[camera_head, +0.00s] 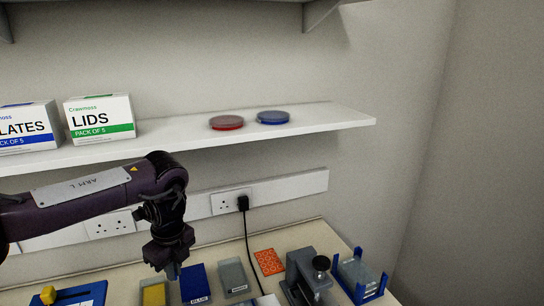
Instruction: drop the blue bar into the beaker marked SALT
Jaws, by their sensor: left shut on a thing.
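My left gripper (172,271) points down above the back of the bench, over the gap between a yellow bin and a blue bin. It is shut on a small dark bluish thing, which looks like the blue bar but is mostly hidden by the jaws. No beaker marked SALT can be made out in this view. My right gripper is not in view.
Yellow (153,294), blue (194,281) and grey (232,276) bins stand below the gripper. A grey device with a black knob (321,262), an orange mat (268,262) and a blue rack (359,276) are rightward. A white shelf (340,117) overhangs behind.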

